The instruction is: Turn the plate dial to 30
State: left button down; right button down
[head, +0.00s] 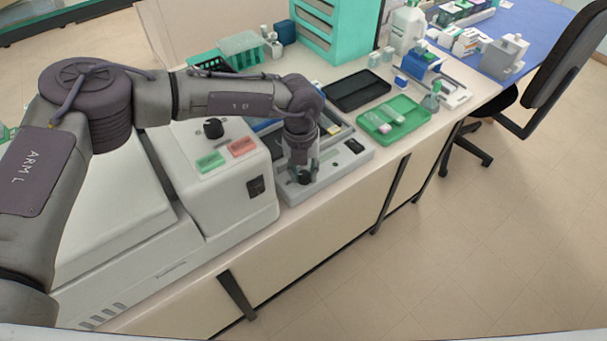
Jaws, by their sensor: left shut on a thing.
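The plate (340,172) is a low pale grey unit on the bench, right of the white machine. Its dark dial (304,179) sits on the front left part of the plate's top. My left gripper (304,173) points down over the dial and is shut on it. The gripper covers much of the dial, so its scale and setting cannot be read. My right gripper is not in view.
A white machine (235,185) with a black knob (213,128) and green and red labels stands left of the plate. A black tray (357,90) and a green tray (420,112) lie to the right. The bench's front edge is close to the plate.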

aim_at(301, 174)
pick_arm(q)
jog(key=shift+n, duration=0.6)
jog(key=c, duration=0.8)
grip_release()
jog(key=r, duration=1.2)
jog(key=shift+a, duration=0.3)
